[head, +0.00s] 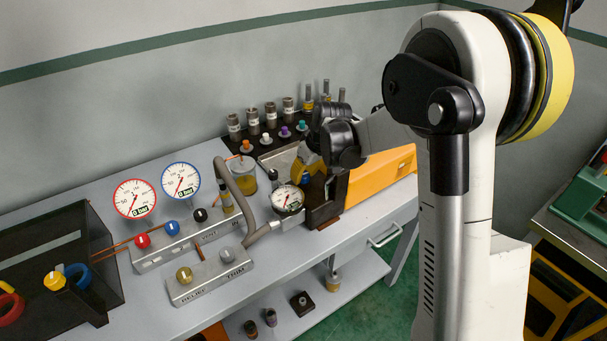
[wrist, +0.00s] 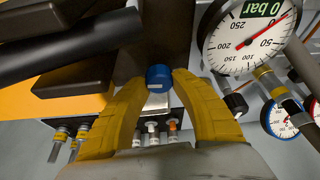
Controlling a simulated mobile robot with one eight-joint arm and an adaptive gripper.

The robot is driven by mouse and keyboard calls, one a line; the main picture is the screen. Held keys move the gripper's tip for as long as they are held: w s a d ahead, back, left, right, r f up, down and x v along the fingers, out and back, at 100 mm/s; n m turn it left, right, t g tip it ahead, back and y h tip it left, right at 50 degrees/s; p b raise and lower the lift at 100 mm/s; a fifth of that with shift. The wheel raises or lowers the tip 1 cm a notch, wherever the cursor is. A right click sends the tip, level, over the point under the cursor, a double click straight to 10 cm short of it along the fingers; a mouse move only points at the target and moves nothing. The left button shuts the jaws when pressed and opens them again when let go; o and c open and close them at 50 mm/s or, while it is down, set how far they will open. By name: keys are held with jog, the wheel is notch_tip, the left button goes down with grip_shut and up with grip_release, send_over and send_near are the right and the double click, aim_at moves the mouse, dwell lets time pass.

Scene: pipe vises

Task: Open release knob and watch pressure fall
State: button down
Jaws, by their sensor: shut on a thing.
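The blue release knob (wrist: 159,76) sits between the two yellow fingertips of my gripper (wrist: 160,84) in the wrist view. My gripper is shut on it. In the head view the knob shows as a small blue spot (head: 306,179) just below my gripper (head: 307,172), on the dark pump block (head: 325,207). A round white gauge (head: 287,198) is mounted left of the block. In the wrist view this gauge (wrist: 248,36) reads 0 bar, with its red needle near the zero mark. The knob's underside is hidden.
A red-rimmed gauge (head: 135,197) and a blue-rimmed gauge (head: 181,180) stand left, both showing 0 bar. Manifolds with knobs (head: 210,274), a bent grey hose (head: 241,186) and a dark bin (head: 60,260) fill the left bench. An orange case (head: 385,168) lies right.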

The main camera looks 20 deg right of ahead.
dwell(0.3)
jog(key=c, duration=1)
grip_release()
jog(key=shift+c, duration=0.2)
jog(key=v, duration=1.2)
jog(key=s+a+m+t+h+b, duration=0.1)
jog(key=s+a+m+t+h, duration=0.1)
jog(key=s, duration=2.3)
jog(key=m+t, duration=0.1)
jog(key=m, duration=0.1)
jog(key=shift+s+r+m, duration=0.3)
jog(key=shift+r+m, duration=0.05)
jog(key=shift+m, duration=0.05)
